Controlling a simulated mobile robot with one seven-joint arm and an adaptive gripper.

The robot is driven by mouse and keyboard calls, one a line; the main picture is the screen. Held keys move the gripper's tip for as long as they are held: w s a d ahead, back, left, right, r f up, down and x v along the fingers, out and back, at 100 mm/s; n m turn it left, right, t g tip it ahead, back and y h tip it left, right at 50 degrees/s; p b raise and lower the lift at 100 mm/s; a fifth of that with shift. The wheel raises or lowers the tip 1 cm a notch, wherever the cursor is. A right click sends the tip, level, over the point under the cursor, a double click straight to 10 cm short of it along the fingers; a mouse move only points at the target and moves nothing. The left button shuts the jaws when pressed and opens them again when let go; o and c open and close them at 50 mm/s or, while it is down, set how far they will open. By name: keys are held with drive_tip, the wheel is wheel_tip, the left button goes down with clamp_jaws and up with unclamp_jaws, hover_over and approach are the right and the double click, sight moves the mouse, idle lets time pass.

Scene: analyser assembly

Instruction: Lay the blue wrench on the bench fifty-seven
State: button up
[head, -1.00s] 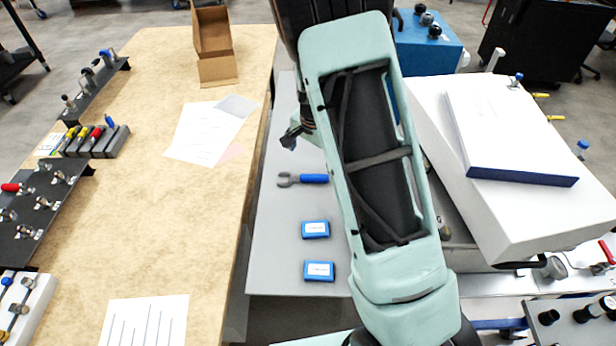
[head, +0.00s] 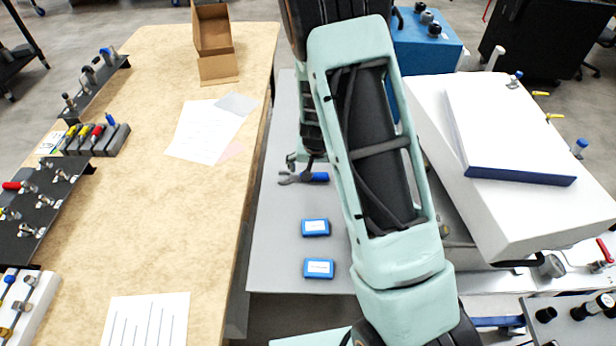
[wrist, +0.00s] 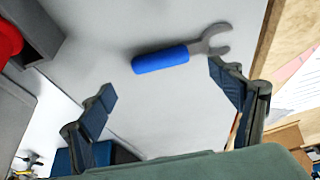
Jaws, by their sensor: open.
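The blue-handled wrench (head: 320,177) lies flat on the grey table (head: 275,235), its grey open jaw pointing left in the head view. In the wrist view the wrench (wrist: 162,59) lies ahead of my fingertips, its handle angled across the gap and its jaw near the right finger. My gripper (wrist: 163,88) is open and empty there. In the head view my gripper (head: 304,161) is just behind the wrench and partly covers its middle. A wooden bench (head: 150,210) stands to the left; I can read no number on it.
Two blue boxes (head: 316,228) lie in front of the wrench. Papers (head: 205,135), an open cardboard box (head: 214,45) and tool racks (head: 95,140) are on the wooden bench, whose middle is clear. A large white instrument (head: 520,200) stands right of my arm.

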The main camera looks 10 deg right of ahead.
sight(314, 176)
drive_tip(key=shift+p+x, duration=0.6)
drive_tip(key=shift+x, duration=2.05)
drive_tip(key=c, duration=1.3)
